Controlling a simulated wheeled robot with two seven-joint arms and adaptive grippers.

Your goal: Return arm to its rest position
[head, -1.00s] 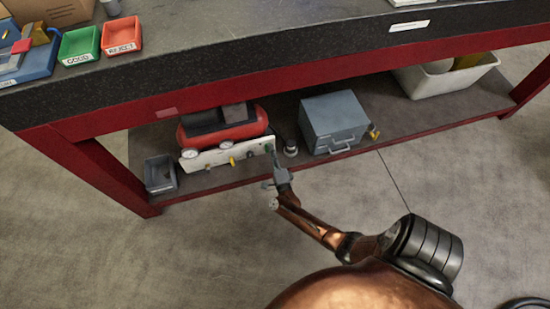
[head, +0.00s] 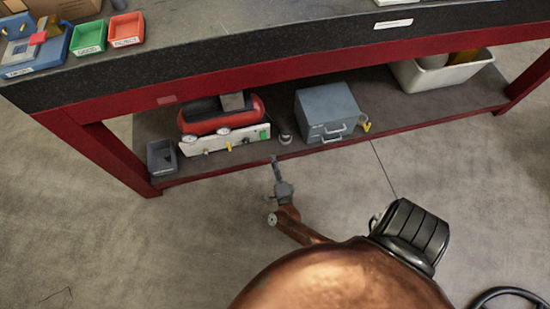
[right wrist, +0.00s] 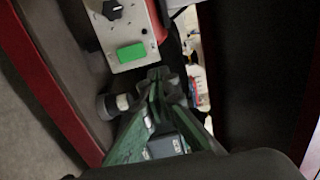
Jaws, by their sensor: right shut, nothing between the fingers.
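My right gripper (head: 275,163) is in front of the lower shelf's front edge in the head view, pointing toward the bench. Its fingers are shut and empty; in the right wrist view the fingertips (right wrist: 160,75) meet just below a green button (right wrist: 131,53) on a pale panel. The same green button (head: 264,134) is at the right end of the panel (head: 225,142) in the head view. My right arm (head: 300,230) reaches forward from the bottom of the picture. My left gripper is not in view.
The lower shelf (head: 400,110) holds a red compressor (head: 225,121), a grey metal box (head: 327,108), a small dark bin (head: 161,157) and a white tub (head: 450,78). Green (head: 88,37) and red (head: 126,29) trays sit on the bench top. The floor in front is clear.

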